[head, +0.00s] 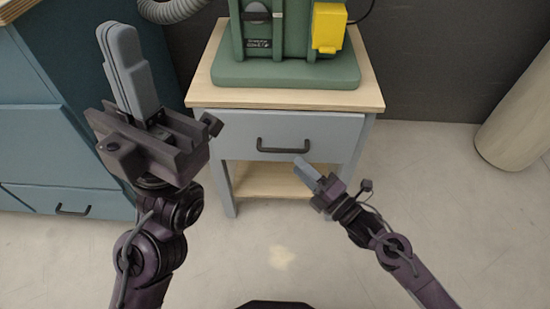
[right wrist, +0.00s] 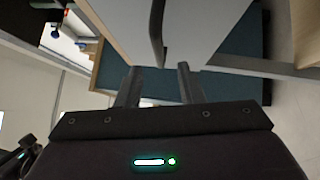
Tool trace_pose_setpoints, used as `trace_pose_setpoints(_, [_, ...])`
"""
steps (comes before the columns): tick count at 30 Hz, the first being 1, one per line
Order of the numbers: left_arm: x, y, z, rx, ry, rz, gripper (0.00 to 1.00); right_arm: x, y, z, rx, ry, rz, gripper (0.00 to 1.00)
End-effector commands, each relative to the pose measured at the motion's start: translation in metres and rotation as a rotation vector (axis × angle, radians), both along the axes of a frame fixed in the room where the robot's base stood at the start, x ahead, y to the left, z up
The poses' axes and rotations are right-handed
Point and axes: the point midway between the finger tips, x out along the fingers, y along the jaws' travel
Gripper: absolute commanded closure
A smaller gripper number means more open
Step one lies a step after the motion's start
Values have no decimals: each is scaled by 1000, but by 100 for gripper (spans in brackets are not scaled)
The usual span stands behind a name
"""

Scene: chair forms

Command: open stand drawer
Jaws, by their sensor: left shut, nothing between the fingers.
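The stand (head: 228,195) has a wooden top and a grey-blue drawer (head: 225,130) right under it, which looks shut. A dark bar handle (head: 283,150) runs across the drawer's front. My right gripper (head: 305,170) is just below and right of the handle in the head view. In the right wrist view its two fingers (right wrist: 157,85) are apart with nothing held between them, and the dark handle (right wrist: 157,30) lies beyond, roughly in line with the gap. My left gripper (head: 118,38) is shut and empty, raised at the left, away from the drawer.
A green machine (head: 290,73) with a yellow box (head: 328,28) stands on the stand. A teal cabinet (head: 45,150) is at the left, and a pale cylinder (head: 515,125) at the right. An open wooden shelf (head: 265,180) is below the drawer. The floor in front is clear.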

Motion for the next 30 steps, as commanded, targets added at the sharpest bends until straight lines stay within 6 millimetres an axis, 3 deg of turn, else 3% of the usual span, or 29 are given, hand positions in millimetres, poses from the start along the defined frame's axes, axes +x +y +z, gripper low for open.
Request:
trace_pose_setpoints(15, [-2,0,-10,1,-30,2,100,49,49,10,2,-3,-1,66])
trace_pose_setpoints(26, [-2,-1,-9,2,-32,2,100,53,54,12,1,-1,0,66])
trace_pose_setpoints(30, [-2,-1,-9,2,-32,2,100,53,54,12,1,-1,0,83])
